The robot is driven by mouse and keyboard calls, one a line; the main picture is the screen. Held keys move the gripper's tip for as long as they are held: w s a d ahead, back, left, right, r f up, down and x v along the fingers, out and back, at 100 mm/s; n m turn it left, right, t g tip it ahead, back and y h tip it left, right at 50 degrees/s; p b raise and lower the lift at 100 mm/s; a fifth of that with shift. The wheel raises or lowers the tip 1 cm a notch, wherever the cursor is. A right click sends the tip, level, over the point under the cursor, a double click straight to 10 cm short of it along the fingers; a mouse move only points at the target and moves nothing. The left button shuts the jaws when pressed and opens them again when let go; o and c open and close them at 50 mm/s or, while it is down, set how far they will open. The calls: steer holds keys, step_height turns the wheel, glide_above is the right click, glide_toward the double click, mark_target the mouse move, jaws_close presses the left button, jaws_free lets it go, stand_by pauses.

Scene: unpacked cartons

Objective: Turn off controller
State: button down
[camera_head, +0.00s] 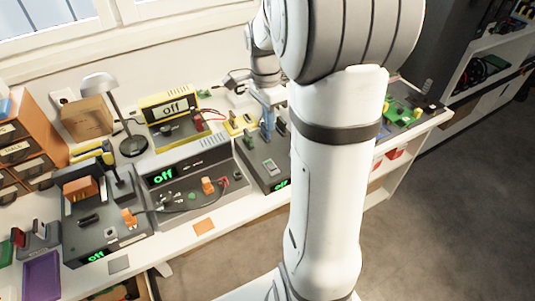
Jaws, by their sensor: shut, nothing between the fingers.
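Several control boxes stand in a row on the white bench, and I cannot tell which one is the controller. A dark box (269,163) below my gripper has a green "off" display at its front edge. My gripper (267,106) is shut and empty, over the back part of the dark box, close to a blue part. Whether it touches anything is unclear. My arm hides the right side of that box.
A grey desk lamp (101,86), a cardboard box (86,118) and an orange drawer cabinet (28,140) stand at the back left. A purple tray (42,277) lies front left. Green and yellow parts (403,112) lie right of my arm. Open floor is right.

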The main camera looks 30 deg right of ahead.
mark_target(272, 167)
steer(key=f, duration=0.4)
steer(key=s+f, duration=0.1)
steer(key=f, duration=0.9)
steer(key=shift+s, duration=0.35)
steer(key=shift+b, duration=0.3)
